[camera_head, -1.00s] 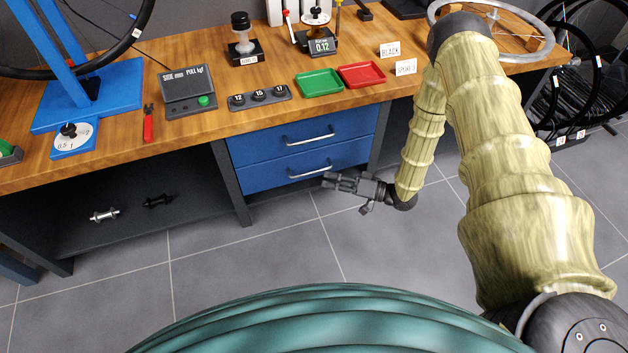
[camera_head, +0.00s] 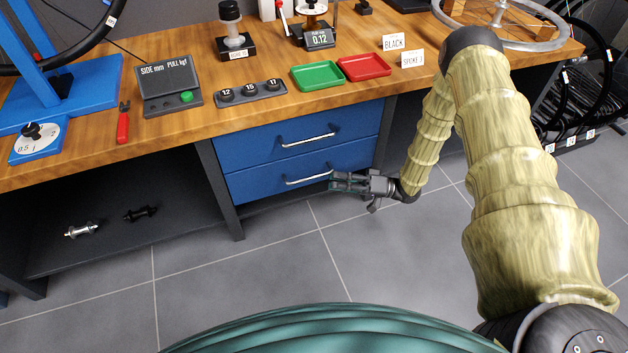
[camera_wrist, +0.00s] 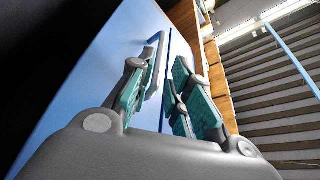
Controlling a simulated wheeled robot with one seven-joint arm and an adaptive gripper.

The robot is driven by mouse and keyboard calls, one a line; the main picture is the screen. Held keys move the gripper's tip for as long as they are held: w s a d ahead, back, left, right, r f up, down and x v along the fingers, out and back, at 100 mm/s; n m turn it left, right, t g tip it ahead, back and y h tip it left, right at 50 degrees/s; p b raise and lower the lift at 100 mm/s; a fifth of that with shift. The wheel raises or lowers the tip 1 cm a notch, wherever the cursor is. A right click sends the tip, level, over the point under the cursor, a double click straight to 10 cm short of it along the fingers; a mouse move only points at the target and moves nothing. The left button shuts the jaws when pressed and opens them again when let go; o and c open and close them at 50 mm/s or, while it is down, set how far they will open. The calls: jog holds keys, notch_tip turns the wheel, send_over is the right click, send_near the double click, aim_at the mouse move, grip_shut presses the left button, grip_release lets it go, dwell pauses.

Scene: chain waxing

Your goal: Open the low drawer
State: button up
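The low drawer (camera_head: 250,186) is a blue front beneath the upper blue drawer (camera_head: 262,146). Both look shut. Its silver bar handle (camera_head: 306,180) runs across its face. My gripper (camera_head: 333,181) is at the right end of this handle, in front of the drawer face, and overlaps the handle's end in the head view. In the wrist view my gripper (camera_wrist: 155,92) has its teal-padded fingers apart. A bar handle (camera_wrist: 155,65) shows between them, close to the left finger, against a blue front (camera_wrist: 95,75). Contact cannot be told.
The wooden bench top (camera_head: 225,125) overhangs the drawers and bears a green tray (camera_head: 318,76), a red tray (camera_head: 364,68) and tools. A dark lower shelf (camera_head: 110,250) with two hubs is at left. The grey tiled floor (camera_head: 250,270) before the drawers is clear.

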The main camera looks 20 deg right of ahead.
aim_at(315, 177)
jog(key=b+x, duration=0.2)
jog(key=x, duration=0.5)
jog(key=shift+a, duration=0.2)
grip_shut()
